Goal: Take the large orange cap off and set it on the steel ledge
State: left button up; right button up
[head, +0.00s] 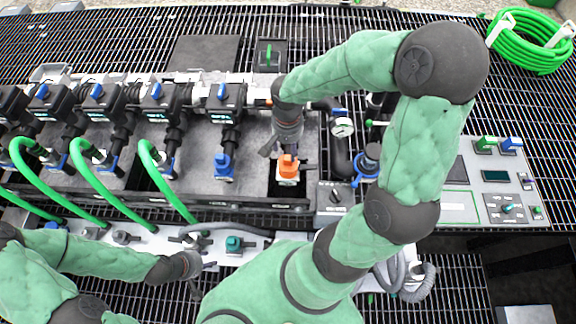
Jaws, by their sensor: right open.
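The large orange cap (288,163) stands upright on a pale fitting at the right end of the row of grey bays. My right gripper (286,156) reaches down from above with its fingers spread, one to the left of the cap and one to the right. I cannot tell whether the fingers touch the cap. The steel ledge (148,242) is the pale strip running along the front of the bays. My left gripper (206,279) is at the front edge of the ledge, low in the view, fingers apart and empty.
A blue cap (223,166) stands in the bay to the left. Several green hoses (120,190) arch over the bays towards the ledge. A teal knob (235,243) and other fittings occupy parts of the ledge. A pressure gauge (342,127) and black pipes stand right of the orange cap.

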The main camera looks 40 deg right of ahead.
aim_at(288, 158)
notch_tip(288, 158, down, 2)
jog(key=shift+f+b, duration=0.25)
jog(key=shift+b, duration=0.05)
notch_tip(288, 158, down, 5)
jog(key=b, duration=0.2)
jog(key=shift+d+b, duration=0.1)
jog(key=shift+b, duration=0.2)
grip_shut()
